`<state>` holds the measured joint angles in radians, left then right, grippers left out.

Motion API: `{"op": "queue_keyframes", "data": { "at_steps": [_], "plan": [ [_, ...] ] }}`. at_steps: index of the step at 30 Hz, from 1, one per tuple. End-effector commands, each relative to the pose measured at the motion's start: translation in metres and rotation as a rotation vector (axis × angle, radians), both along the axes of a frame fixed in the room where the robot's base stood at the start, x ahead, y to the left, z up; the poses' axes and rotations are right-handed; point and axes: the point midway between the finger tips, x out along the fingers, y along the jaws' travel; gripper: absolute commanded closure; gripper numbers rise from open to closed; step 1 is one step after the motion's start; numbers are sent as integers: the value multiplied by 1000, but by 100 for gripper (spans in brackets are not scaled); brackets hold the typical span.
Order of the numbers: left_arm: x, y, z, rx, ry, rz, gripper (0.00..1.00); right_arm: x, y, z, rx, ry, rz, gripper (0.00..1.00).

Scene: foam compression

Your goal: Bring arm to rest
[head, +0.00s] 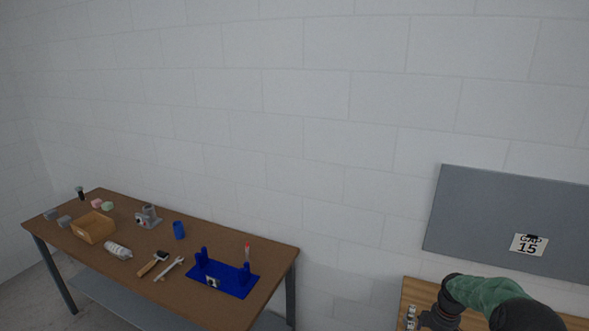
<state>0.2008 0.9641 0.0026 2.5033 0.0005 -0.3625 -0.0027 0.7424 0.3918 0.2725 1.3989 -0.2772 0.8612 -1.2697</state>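One of my arms shows at the bottom right, with a green padded link (487,292) between black joints. It bends down toward the bottom edge over a wooden surface (417,290). I see no gripper fingers; the end of this arm is cut off or hidden. My other arm is not in view.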

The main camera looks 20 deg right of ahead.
Motion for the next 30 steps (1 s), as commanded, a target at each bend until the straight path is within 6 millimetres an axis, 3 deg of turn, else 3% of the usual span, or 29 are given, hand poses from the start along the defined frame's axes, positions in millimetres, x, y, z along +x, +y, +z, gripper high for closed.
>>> {"op": "queue_keyframes", "data": {
  "at_steps": [8,11,17,23,26,30],
  "plan": [
    [0,1,-28,0,1,2,0,21,65,-73,60,-22,-68,1],
    [0,1,-44,0,1,2,0,28,103,-111,96,-28,-116,1],
    [0,1,-81,0,1,2,0,28,204,-198,182,-26,-249,1],
    [0,1,-121,0,1,2,0,2,307,-276,261,12,-414,1],
    [0,1,-142,0,1,2,0,-23,356,-311,291,42,-508,1],
    [0,2,-174,0,1,2,0,-70,418,-354,317,96,-647,1]
  ]
}}
